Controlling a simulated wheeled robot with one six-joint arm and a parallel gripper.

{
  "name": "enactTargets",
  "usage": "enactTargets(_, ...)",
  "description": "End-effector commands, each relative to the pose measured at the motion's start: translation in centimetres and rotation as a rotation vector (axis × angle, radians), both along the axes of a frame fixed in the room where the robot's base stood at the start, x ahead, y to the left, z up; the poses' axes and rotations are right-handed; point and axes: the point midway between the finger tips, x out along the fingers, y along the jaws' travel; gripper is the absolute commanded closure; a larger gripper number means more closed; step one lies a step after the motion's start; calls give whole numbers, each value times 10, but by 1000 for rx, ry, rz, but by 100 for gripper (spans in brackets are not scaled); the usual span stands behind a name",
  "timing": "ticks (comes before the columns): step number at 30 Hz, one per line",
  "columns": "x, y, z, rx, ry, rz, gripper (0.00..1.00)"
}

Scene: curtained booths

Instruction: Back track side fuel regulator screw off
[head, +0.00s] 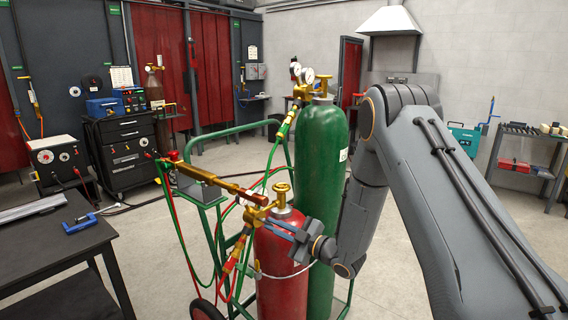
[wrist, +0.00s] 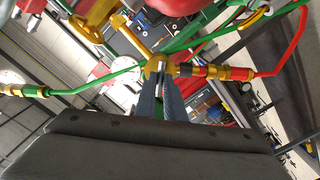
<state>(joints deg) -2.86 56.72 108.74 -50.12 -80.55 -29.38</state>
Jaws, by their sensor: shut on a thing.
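The red fuel cylinder (head: 279,262) stands in the green cart with a brass valve on top. Its brass regulator (head: 256,216) sits at the cylinder's upper left. My gripper (head: 272,224) reaches it from the right. In the wrist view my gripper (wrist: 160,82) has its two dark fingers closed at the brass regulator body (wrist: 158,66). A small pale piece, seemingly the regulator screw (wrist: 162,72), shows between the fingertips; the fingers hide most of it. A brass fitting with a red hose leads off to the right there.
The tall green cylinder (head: 322,160) with its own gauges stands close behind the red one. Green and red hoses hang at the left, near a torch (head: 211,181) on the cart. A dark workbench (head: 60,245) is at front left. Open floor lies beyond the cart.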

Motion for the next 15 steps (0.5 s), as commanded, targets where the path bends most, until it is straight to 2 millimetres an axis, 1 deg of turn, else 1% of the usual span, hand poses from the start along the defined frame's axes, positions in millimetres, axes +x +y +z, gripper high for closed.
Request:
enactTargets(5, 1, 0, 0, -18, -24, -1, 100)
enactTargets(12, 1, 0, -1, -162, -209, -1, 100)
enactTargets(15, 1, 0, 0, -190, -244, -1, 100)
